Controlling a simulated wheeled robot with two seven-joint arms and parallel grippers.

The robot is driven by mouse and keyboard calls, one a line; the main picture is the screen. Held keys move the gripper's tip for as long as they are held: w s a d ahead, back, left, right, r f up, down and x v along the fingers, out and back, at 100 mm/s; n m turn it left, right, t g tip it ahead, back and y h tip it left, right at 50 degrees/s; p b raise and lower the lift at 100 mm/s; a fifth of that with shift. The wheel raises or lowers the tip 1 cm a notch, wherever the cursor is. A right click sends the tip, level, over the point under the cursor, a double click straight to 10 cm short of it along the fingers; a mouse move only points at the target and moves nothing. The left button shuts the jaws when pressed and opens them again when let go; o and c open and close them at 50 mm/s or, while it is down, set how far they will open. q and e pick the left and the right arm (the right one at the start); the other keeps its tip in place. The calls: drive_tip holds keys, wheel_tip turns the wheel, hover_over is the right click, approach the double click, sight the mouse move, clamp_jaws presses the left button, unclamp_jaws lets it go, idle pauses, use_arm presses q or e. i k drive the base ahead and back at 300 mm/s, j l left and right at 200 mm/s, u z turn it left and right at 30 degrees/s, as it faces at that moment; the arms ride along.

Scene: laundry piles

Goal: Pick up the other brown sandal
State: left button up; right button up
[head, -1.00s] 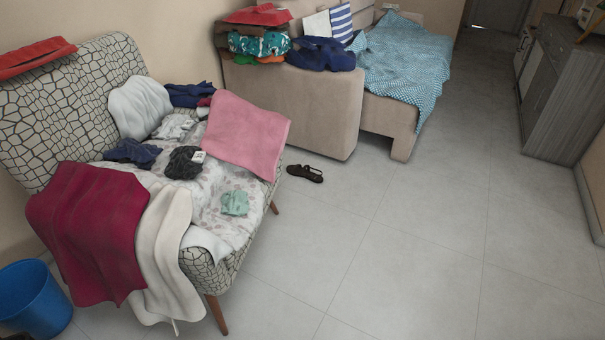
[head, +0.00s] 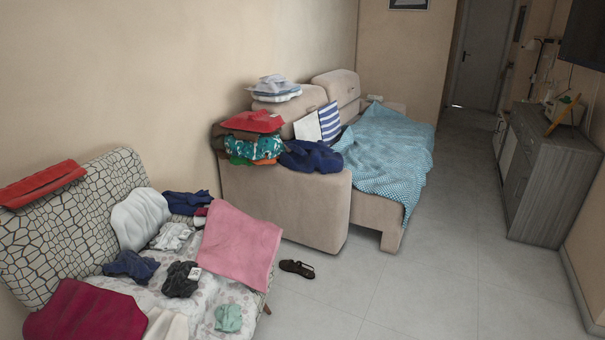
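One dark brown sandal (head: 297,268) lies on the tiled floor, just right of the patterned armchair's pink cloth and in front of the beige sofa's near end. No second sandal shows in the head view. Neither of my grippers is in view, so I cannot see what they hold.
The patterned armchair (head: 62,231) at left is strewn with clothes, including a pink cloth (head: 238,245). The beige sofa (head: 285,207) carries folded piles and a blue blanket (head: 388,160). A grey cabinet (head: 545,180) stands at right. The floor (head: 450,265) between is clear.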

sight(289, 266)
drive_tip(key=i+l+z, duration=0.35)
drive_tip(key=i, duration=0.6)
drive_tip(key=i+z, duration=0.35)
drive_tip(key=i, duration=0.55)
